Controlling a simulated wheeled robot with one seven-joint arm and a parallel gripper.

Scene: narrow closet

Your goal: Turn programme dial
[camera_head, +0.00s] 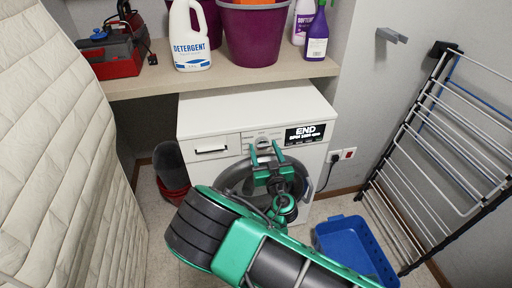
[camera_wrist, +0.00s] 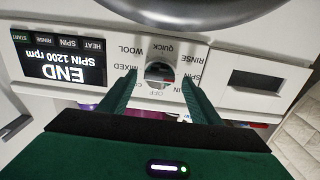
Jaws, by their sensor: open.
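The programme dial (camera_wrist: 159,73) is a round grey-silver knob on the white washing machine's (camera_head: 200,120) control panel. It is ringed by printed words such as WOOL, QUICK, RINSE, MIXED and OFF. My gripper (camera_head: 264,147) is at the panel and open. In the wrist view my gripper (camera_wrist: 159,77) has one green finger on each side of the dial, with a visible gap at each side. I cannot tell how far the fingertips are from the panel. The display (camera_wrist: 63,63) reads END, SPIN 1200 rpm. In the head view my gripper mostly hides the dial.
A shelf (camera_head: 130,85) above the machine holds a detergent bottle (camera_head: 190,40), a purple bucket (camera_head: 250,35) and a red toolbox (camera_head: 115,62). A drying rack (camera_head: 430,140) leans at right. A blue tray (camera_head: 345,240) lies on the floor. A quilted mattress-like panel (camera_head: 60,140) stands left.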

